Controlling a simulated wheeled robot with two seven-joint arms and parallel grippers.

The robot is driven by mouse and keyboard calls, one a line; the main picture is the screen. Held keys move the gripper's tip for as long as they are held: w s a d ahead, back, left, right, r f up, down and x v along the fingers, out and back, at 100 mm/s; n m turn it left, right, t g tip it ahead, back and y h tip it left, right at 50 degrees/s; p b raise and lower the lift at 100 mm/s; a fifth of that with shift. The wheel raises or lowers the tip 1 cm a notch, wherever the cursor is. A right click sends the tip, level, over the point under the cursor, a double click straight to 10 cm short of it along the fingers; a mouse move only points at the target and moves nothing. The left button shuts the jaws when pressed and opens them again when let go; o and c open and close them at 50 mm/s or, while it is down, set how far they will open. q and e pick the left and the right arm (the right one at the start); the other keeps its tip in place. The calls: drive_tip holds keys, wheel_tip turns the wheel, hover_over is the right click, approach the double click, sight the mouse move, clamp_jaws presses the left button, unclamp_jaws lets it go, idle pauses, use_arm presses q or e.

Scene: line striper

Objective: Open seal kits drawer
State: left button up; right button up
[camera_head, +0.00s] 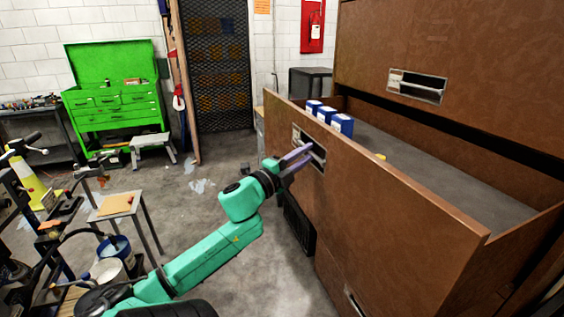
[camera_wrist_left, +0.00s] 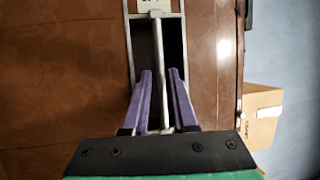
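A wide brown drawer (camera_head: 392,200) stands pulled well out of a brown cabinet (camera_head: 460,50). Its front carries a metal pull with a label holder and handle (camera_head: 309,148). My left gripper (camera_head: 297,155) is at this pull. In the left wrist view its two purple fingers (camera_wrist_left: 160,75) lie on either side of the upright-looking handle bar (camera_wrist_left: 156,40), close around it; exact contact is hard to see. The label text is unreadable. Several blue-and-white boxes (camera_head: 327,115) sit inside the drawer near its far end. My right gripper is not in view.
A closed drawer above has its own pull (camera_head: 417,86). A dark crate (camera_head: 300,223) stands on the floor beside the cabinet. A green tool chest (camera_head: 113,95), a step stool (camera_head: 150,145) and a small table (camera_head: 118,207) stand left. Floor around my left arm is mostly clear.

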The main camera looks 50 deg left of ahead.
use_arm(q)
drive_tip(key=s+d+f+b, duration=0.1)
drive_tip(key=s+f+b, duration=0.1)
drive_tip(key=s, duration=1)
drive_tip(key=shift+s+d, duration=0.15)
drive_tip(key=shift+s, duration=0.1)
drive_tip(key=shift+f, duration=0.1)
